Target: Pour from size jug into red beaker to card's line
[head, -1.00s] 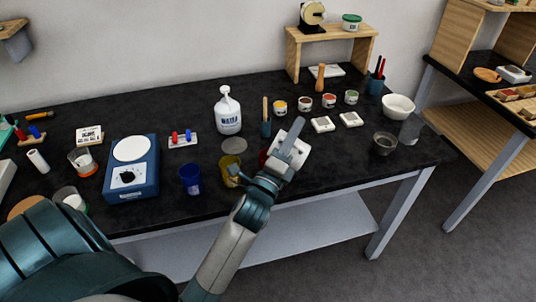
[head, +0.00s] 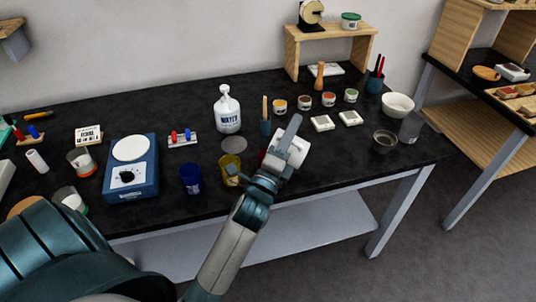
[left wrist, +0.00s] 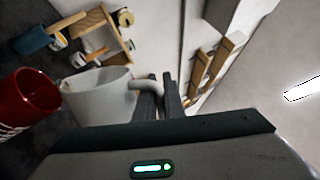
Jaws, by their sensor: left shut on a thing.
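A white jug (head: 291,150) is held by my left gripper (head: 287,135) above the front part of the black table. In the left wrist view the jug (left wrist: 98,97) has its handle between the shut fingers (left wrist: 165,95). The red beaker (left wrist: 25,100) is beside the jug there. In the head view only a sliver of the red beaker (head: 263,157) shows, behind the jug and gripper. I cannot see any liquid in the jug or the beaker's level. A small white card with dark print (head: 89,134) stands at the back left. My right gripper is out of view.
A yellow beaker (head: 230,168) and a blue beaker (head: 191,178) stand left of the gripper. A dark bowl (head: 384,142) and a clear glass (head: 410,128) stand right.

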